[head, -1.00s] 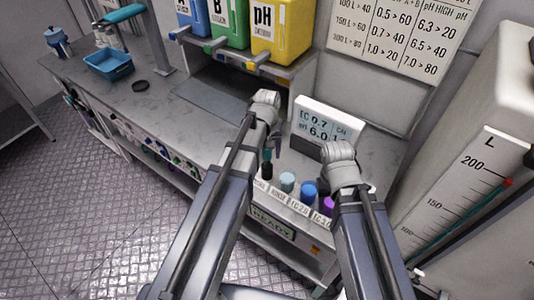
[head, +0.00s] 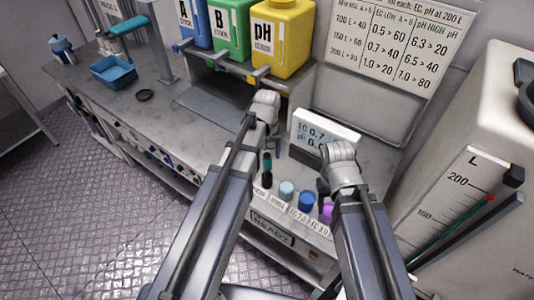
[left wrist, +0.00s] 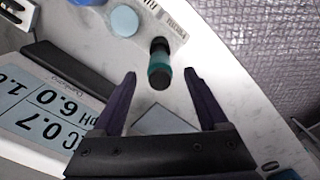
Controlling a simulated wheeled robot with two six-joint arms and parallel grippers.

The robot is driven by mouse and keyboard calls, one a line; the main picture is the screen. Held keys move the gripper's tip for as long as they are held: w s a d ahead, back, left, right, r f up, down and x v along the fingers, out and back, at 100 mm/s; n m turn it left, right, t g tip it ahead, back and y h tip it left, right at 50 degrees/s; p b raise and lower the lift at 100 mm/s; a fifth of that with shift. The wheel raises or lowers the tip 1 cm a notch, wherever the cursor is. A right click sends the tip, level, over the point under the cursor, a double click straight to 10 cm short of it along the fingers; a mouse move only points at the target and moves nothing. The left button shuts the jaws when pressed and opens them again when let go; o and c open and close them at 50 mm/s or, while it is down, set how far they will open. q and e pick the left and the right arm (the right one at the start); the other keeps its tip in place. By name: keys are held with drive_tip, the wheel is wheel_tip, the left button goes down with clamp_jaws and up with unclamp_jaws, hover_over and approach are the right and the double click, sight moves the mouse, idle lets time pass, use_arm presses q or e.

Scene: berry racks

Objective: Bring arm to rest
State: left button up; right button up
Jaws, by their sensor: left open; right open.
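My left gripper (head: 277,142) is over the bench, its arm reaching in from the left. In the left wrist view (left wrist: 160,73) its two dark fingers are apart with nothing held between them.
A meter display (head: 322,135) stands close behind both grippers. Light blue (head: 286,190), blue (head: 306,201) and purple (head: 327,212) caps line the bench front. A shelf holds blue, green and yellow (head: 283,38) containers. A white tank (head: 480,120) stands right. The bench's left has free room.

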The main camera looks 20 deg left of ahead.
idle(0.3)
use_arm(q)
drive_tip(key=s+m, duration=0.5)
drive_tip(key=s, duration=0.4)
drive_tip(key=s+d+f+m+y+b, duration=0.1)
drive_tip(key=s+d+f+m+b, duration=0.3)
drive_tip(key=d, duration=0.6)
drive_tip(key=shift+s+d+f+b, duration=0.25)
drive_tip(key=shift+s+f+b, duration=0.4)
drive_tip(key=shift+b, duration=0.05)
drive_tip(key=shift+a, duration=0.1)
